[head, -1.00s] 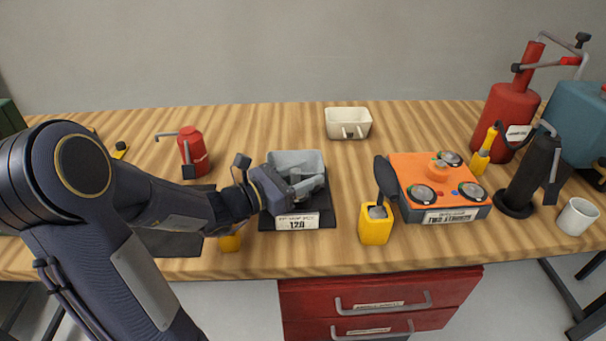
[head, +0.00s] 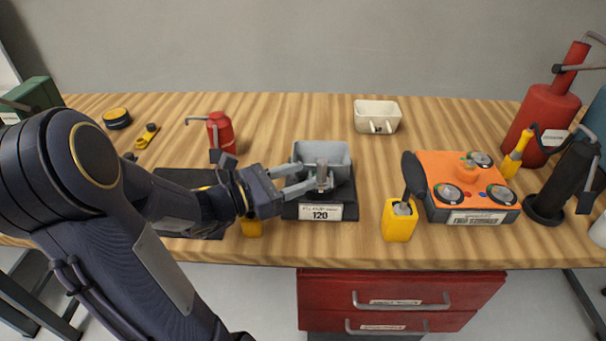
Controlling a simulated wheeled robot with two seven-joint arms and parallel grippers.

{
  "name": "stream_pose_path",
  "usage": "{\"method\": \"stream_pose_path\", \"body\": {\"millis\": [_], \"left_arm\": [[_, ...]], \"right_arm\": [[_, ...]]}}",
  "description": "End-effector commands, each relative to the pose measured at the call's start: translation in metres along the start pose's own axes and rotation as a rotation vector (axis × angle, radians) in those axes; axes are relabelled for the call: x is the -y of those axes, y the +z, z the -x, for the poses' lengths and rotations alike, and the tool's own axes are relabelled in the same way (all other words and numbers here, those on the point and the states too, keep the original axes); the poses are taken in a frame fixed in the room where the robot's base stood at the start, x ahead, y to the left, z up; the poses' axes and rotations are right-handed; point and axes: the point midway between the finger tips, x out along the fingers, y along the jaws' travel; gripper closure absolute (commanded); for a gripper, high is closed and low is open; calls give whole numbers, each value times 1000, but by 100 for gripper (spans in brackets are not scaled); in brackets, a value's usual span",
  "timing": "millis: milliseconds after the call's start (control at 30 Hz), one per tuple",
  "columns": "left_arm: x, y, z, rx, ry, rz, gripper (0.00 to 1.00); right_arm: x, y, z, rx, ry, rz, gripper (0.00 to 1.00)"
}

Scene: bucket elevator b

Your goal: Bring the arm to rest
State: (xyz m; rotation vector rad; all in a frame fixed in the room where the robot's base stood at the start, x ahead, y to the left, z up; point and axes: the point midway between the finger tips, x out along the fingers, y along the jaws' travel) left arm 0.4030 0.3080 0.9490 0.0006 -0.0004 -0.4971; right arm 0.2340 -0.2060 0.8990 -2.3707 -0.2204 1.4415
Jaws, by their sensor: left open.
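My left arm comes in from the left over the workbench (head: 290,250). My left gripper (head: 308,180) is open, with its two grey fingers pointing right at the front of a grey bucket (head: 338,152). The bucket stands on a black base with a label reading 120 (head: 320,212). A small grey metal part (head: 321,172) shows at the bucket's front, between or just beyond the fingertips. I cannot tell whether the fingers touch it. My right gripper is not in view.
A yellow holder with a black paddle (head: 399,222) and an orange unit with dials (head: 465,185) stand to the right. A red oil can (head: 221,132) and a cream bin (head: 377,114) stand farther back.

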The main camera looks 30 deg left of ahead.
Motion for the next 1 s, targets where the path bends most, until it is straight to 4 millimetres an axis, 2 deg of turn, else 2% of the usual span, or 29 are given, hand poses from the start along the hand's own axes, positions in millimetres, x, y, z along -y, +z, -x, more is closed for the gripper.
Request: {"method": "stream_pose_path", "body": {"millis": [400, 467, 567, 667, 700, 800, 900, 1000], "left_arm": [[1, 0, -1, -1, -3, -2, 55], [6, 3, -2, -6, -20, -19, 55], [29, 14, -5, -30, -102, -102, 55], [79, 32, -6, -83, -283, -305, 55], [104, 38, -2, -110, -381, -430, 55], [160, 44, 19, -176, -630, -801, 55], [189, 40, 47, -227, -844, -1197, 55], [194, 38, 71, -266, -1002, -1573, 55]], "right_arm": [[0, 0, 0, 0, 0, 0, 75], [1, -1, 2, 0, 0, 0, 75], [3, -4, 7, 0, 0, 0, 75], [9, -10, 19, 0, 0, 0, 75], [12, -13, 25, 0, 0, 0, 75], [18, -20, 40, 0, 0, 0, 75], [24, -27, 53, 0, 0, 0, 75], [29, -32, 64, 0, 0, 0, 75]]}}
